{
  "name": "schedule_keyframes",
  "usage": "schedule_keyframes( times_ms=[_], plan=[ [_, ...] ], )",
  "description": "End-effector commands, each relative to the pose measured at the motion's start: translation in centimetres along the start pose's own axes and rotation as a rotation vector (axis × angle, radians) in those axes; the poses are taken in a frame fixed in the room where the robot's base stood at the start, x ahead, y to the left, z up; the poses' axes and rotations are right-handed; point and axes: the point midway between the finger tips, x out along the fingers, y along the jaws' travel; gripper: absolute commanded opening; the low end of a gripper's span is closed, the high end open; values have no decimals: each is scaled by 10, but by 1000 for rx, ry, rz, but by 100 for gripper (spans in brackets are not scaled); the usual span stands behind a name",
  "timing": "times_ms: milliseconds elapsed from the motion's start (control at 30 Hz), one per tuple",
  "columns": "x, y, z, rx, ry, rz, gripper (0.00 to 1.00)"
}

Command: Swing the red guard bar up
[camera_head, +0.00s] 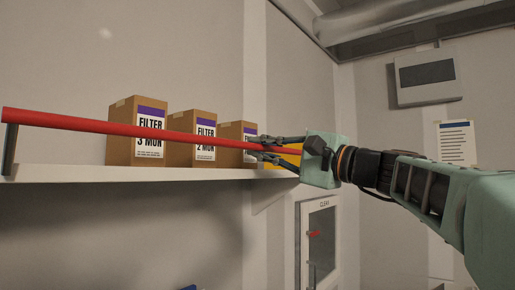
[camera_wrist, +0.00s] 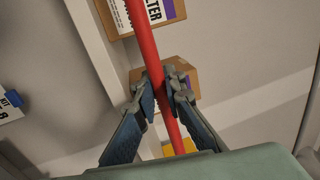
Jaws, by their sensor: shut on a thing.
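The red guard bar (camera_head: 100,126) runs across the front of the shelf, in front of the filter boxes. Its left end meets a dark upright bracket (camera_head: 10,149) at the shelf's left edge. My gripper (camera_head: 264,149) is shut on the bar near its right end. In the wrist view the bar (camera_wrist: 144,42) passes between the two fingers (camera_wrist: 162,92), one on each side of it. The bar's far right end is hidden by my gripper.
A white shelf (camera_head: 120,174) carries several filter boxes, including a left one (camera_head: 122,150), a middle one (camera_head: 180,153) and a third (camera_head: 229,158). A yellow thing (camera_head: 291,158) shows behind my gripper. A small cabinet (camera_head: 319,240) hangs below. The space above the boxes is clear.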

Motion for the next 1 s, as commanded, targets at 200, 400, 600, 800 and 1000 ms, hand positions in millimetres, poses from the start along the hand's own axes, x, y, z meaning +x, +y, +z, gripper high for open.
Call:
schedule_keyframes(
  times_ms=[200,400,600,800,1000],
  plan=[
    [5,-7,1,-1,-3,50,0],
    [12,-10,0,-1,-2,157,0],
    [19,-9,1,0,-2,257,0],
    [21,-9,1,-2,-2,350,0],
    [18,-7,1,-2,-1,407,0]
  ],
)
